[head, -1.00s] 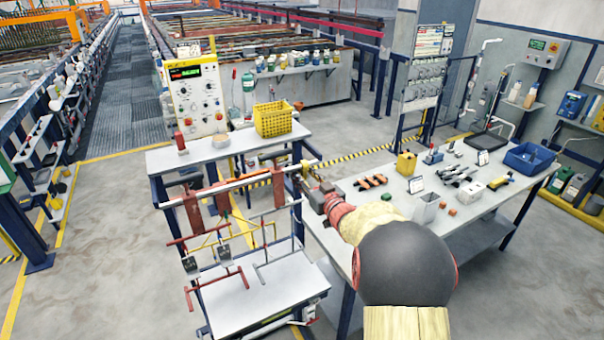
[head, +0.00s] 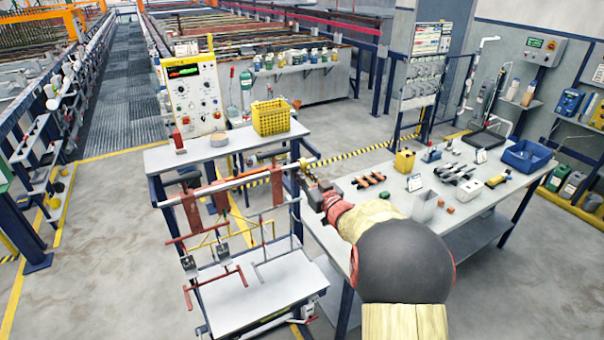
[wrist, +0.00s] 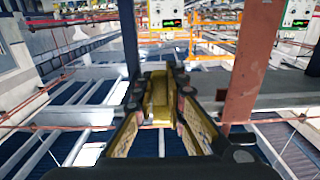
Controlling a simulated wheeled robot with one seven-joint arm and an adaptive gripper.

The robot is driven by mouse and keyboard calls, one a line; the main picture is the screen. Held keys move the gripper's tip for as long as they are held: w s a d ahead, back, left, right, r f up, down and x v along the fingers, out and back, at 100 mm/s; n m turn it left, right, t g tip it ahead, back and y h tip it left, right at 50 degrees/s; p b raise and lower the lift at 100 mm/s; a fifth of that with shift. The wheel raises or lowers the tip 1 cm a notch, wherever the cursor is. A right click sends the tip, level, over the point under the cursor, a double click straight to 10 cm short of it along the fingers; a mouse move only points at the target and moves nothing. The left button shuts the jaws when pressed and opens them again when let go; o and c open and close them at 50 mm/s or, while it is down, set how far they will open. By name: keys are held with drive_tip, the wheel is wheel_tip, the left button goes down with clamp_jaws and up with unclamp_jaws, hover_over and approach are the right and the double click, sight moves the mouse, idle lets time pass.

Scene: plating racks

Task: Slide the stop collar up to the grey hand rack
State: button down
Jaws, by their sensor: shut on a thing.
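The stop collar (head: 303,164) is a small yellow piece around the pale horizontal bar (head: 235,182), near the bar's right end. My gripper (head: 306,175) is shut on it from the front right. In the wrist view the yellow collar (wrist: 160,95) sits between the two fingers of my gripper (wrist: 158,105). The grey hand rack (head: 262,250) is a thin frame hanging left of the collar, over the white lower shelf. Its upper hook is hard to make out. A rust-brown strip (head: 277,190) hangs between it and the collar.
More rust-brown strips (head: 191,213) and a red rack (head: 215,285) hang farther left. A yellow basket (head: 271,118) stands on the shelf behind the bar. The worktable (head: 345,225) lies right of my gripper. In the wrist view a brown upright (wrist: 250,60) is close on the right.

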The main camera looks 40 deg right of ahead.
drive_tip(key=shift+w+a+b, duration=0.2)
drive_tip(key=shift+a+b, duration=0.2)
drive_tip(key=shift+a, duration=0.4)
drive_tip(key=shift+w+a+b, duration=0.15)
drive_tip(key=shift+a+b, duration=0.2)
drive_tip(key=shift+a, duration=0.4)
drive_tip(key=c, duration=1.8)
unclamp_jaws()
drive_tip(key=shift+d, duration=0.1)
drive_tip(key=shift+s, duration=0.1)
drive_tip(key=v, duration=0.7)
drive_tip(key=shift+s, duration=0.15)
drive_tip(key=shift+c, duration=0.5)
